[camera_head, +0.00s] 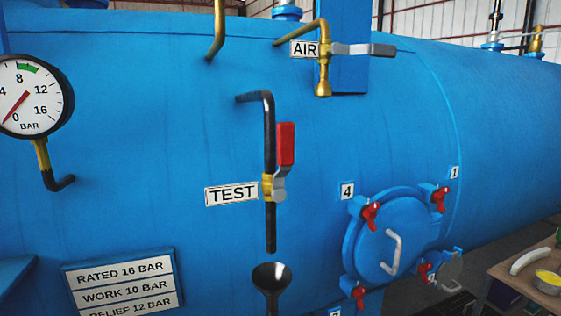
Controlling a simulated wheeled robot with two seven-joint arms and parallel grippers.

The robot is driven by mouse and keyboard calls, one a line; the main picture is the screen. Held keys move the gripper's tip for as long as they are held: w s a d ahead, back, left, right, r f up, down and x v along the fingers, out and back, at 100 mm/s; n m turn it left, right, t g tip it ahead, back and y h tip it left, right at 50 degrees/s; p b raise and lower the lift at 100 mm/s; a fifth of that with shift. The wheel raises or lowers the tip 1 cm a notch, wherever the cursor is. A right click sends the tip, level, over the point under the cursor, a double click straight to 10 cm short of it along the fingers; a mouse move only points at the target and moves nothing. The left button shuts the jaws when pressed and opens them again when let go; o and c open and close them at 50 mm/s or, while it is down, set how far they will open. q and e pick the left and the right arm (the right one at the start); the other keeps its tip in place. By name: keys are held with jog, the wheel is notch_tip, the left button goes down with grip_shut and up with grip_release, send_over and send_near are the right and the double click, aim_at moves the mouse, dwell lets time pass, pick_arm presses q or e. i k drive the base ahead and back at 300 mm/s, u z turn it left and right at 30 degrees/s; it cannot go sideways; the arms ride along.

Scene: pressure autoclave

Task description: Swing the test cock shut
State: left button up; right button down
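The test cock (268,187) is a brass valve on a black vertical pipe (269,130), beside the white TEST label (231,194). Its red lever (286,144) points up, roughly in line with the pipe. The pipe's lower end hangs above a black funnel (272,277), with a gap between them. Neither of my grippers shows in the head view.
The blue vessel fills most of the view. The AIR cock's grey lever (364,49) lies level at the upper right. A pressure gauge (31,96) is at left, its needle near 0. A round door (391,240) with red clamps is lower right, near a bench (520,272).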

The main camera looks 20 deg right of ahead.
aim_at(285, 131)
jog(key=z, duration=0.4)
jog(key=k, duration=0.85)
jog(key=z, duration=0.05)
